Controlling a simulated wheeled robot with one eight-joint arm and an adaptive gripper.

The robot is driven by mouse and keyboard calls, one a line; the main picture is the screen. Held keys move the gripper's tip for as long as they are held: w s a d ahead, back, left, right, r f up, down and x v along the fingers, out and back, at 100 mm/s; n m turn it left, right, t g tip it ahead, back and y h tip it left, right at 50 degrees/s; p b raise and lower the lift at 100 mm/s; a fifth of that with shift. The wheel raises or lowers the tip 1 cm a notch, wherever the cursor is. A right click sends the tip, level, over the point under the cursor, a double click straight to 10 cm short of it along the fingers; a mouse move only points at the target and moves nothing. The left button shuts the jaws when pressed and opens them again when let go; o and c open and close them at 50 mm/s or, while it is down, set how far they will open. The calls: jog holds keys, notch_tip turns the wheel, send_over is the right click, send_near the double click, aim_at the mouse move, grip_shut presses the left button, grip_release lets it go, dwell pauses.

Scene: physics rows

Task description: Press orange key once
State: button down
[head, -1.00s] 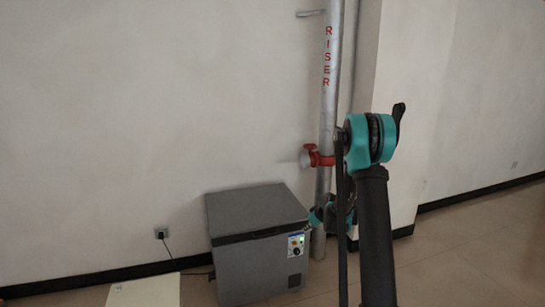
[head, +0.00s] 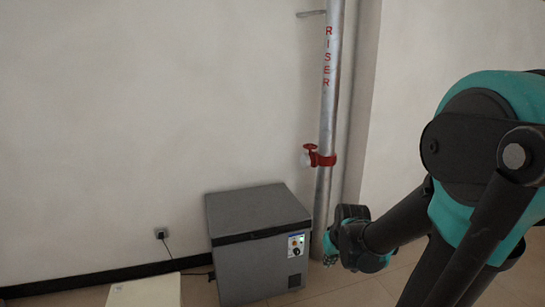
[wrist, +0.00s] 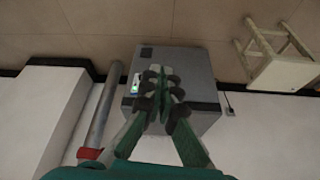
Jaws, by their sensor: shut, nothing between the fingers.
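A grey chest freezer (head: 262,262) stands against the wall. On its front is a small control panel (head: 296,246) with a green light and a dark round knob. The panel also shows in the wrist view (wrist: 135,85), just left of the fingertips. I cannot make out an orange key on it; it is too small to tell. My gripper (wrist: 160,74) is shut and empty, in front of the freezer in the wrist view. In the head view my gripper (head: 330,252) is right of the panel, apart from it, and partly hidden by my arm.
A grey riser pipe (head: 327,110) with a red valve (head: 318,156) stands right behind the freezer. A pale stool (head: 145,291) stands at the lower left. A wall socket (head: 161,233) with a plugged cord is left of the freezer. The floor in front right is clear.

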jog(key=s+d+f+m, duration=0.1)
jog(key=s+f, duration=0.1)
jog(key=s, duration=0.7)
jog(key=shift+d+m+h, duration=0.15)
jog(key=shift+m+h, duration=0.15)
jog(key=shift+h, duration=0.1)
jog(key=shift+w, duration=0.1)
